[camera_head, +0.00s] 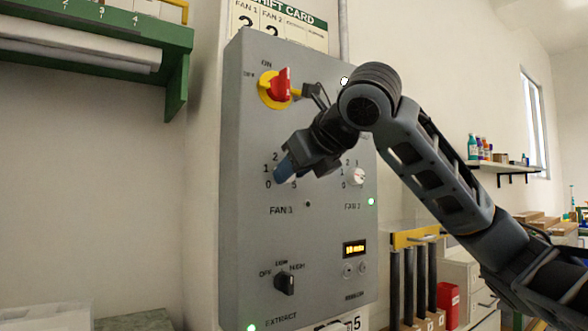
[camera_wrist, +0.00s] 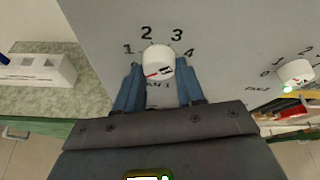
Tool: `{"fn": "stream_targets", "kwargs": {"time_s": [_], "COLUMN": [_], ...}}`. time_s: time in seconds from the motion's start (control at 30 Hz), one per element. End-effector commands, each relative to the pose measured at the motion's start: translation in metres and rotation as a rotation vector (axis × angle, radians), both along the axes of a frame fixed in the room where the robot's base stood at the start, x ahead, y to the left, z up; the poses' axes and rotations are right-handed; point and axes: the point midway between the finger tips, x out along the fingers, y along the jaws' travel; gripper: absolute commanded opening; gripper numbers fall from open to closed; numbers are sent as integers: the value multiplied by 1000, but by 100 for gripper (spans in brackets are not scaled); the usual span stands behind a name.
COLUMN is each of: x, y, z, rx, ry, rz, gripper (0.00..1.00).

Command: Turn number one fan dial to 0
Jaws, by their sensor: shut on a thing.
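The fan 1 dial (camera_wrist: 158,62) is a white round knob on the grey panel, seen in the wrist view with 1, 2, 3 and 4 printed around it. A red mark on it sits at its lower left; the 0 is hidden in this view. My gripper (camera_wrist: 159,80) is shut on the dial, one blue finger on each side. In the head view my gripper (camera_head: 285,170) covers the dial; the printed 0, 1 and 2 show at its left.
The grey panel (camera_head: 240,230) also carries a red and yellow switch (camera_head: 277,87) above, a white fan 2 dial (camera_head: 357,176) to the right, and a black extract knob (camera_head: 285,283) below. A green shelf (camera_head: 178,60) juts out at upper left.

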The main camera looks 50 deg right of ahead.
Motion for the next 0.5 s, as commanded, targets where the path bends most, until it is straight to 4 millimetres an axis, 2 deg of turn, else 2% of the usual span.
{"fn": "stream_targets", "kwargs": {"time_s": [0.33, 0.37, 0.5], "x": [0, 0, 0], "y": [1, 1, 1], "z": [-2, -2, -1], "rx": [-2, -2, -2], "ry": [4, 4, 3], "rz": [2, 2, 1], "gripper": [8, 41, 54]}}
